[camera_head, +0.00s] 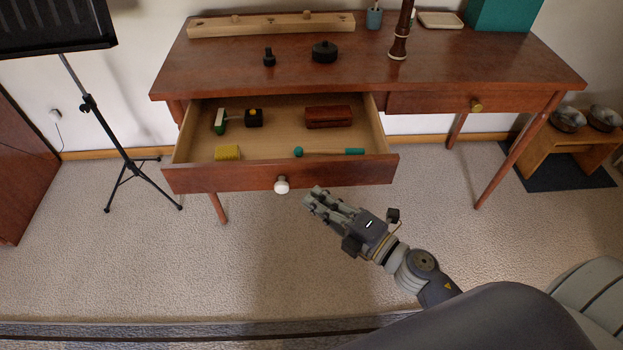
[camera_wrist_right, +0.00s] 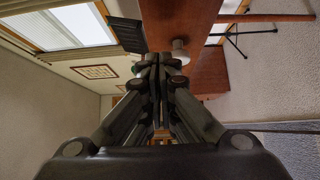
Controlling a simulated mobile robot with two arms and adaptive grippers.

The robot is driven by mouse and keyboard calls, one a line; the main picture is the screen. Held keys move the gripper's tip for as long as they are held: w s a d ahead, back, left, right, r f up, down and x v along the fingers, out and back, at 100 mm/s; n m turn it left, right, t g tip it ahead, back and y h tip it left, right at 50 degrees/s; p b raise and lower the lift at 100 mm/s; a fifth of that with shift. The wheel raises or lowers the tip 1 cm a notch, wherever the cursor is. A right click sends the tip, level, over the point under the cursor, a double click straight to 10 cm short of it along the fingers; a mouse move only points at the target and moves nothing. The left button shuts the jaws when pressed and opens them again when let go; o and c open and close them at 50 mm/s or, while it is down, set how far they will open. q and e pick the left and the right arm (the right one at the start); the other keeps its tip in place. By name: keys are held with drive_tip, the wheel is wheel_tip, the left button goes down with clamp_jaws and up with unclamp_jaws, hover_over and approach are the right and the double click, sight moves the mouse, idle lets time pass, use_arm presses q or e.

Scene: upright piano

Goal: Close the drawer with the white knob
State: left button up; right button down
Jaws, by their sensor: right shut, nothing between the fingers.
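The drawer (camera_head: 225,182) with the white knob (camera_head: 282,185) is pulled out from the left side of a reddish wooden desk (camera_head: 260,75). Inside it lie several small items, including a yellow block (camera_head: 228,153), a dark red box (camera_head: 328,116) and a teal-tipped stick (camera_head: 335,152). My right gripper (camera_head: 316,198) is shut and empty, a little in front of the drawer front and to the right of the knob. The right wrist view shows its fingers (camera_wrist_right: 158,62) together, with the white knob (camera_wrist_right: 180,46) just beyond and to the right. My left gripper is not in view.
A second drawer with a brass knob (camera_head: 476,106) is shut on the right. A black music stand (camera_head: 95,110) stands at the left. A low wooden stand with bowls (camera_head: 567,119) is at the right. The carpet (camera_head: 110,260) in front of the desk is clear.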

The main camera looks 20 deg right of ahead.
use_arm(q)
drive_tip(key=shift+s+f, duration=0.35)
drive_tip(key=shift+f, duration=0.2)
use_arm(e)
drive_tip(key=shift+w+d, duration=0.2)
drive_tip(key=shift+w, duration=2.45)
